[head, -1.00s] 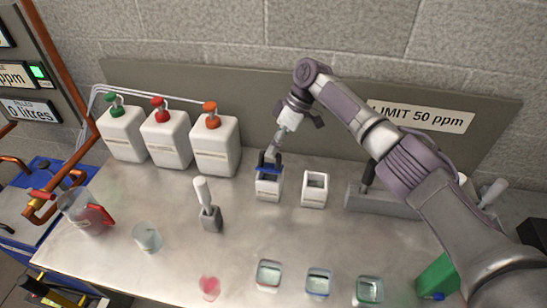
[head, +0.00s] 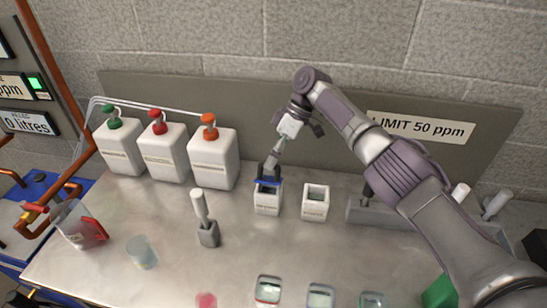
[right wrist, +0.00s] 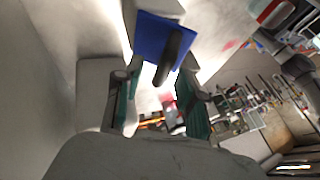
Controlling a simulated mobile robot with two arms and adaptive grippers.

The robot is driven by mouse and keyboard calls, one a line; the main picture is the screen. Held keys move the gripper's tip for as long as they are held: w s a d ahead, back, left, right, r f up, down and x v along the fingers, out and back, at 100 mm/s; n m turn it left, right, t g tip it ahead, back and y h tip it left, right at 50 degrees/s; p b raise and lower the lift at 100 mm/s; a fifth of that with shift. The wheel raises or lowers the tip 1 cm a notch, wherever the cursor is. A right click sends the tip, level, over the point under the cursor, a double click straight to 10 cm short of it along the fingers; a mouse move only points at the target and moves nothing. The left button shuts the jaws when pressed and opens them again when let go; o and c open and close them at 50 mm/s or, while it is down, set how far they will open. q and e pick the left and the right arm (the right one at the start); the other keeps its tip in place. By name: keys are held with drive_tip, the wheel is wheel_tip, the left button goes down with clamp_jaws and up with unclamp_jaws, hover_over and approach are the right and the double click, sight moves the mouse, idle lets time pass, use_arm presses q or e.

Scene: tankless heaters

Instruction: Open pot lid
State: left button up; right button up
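A small white pot (head: 267,199) stands on the metal bench near its middle. A blue lid (head: 268,183) is at its top; I cannot tell whether it is seated or slightly raised. My right gripper (head: 269,173) comes down from above, with its fingers around the lid's top. In the right wrist view, the square blue lid (right wrist: 153,35) with a dark handle (right wrist: 174,56) shows near the fingertips. The fingers of the right gripper (right wrist: 157,85) stand apart, with a clear gap between them. My left gripper is in neither current view.
An open white pot (head: 315,203) stands just right. Three white pump bottles (head: 213,160) stand behind left. A grey holder with a white handle (head: 208,232), a beaker (head: 142,254) and small glass-topped containers (head: 321,296) stand in front. A grey rack (head: 375,213) is at right.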

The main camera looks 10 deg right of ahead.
drive_tip(key=v, duration=0.7)
drive_tip(key=shift+r, duration=0.2)
drive_tip(key=shift+d, duration=0.1)
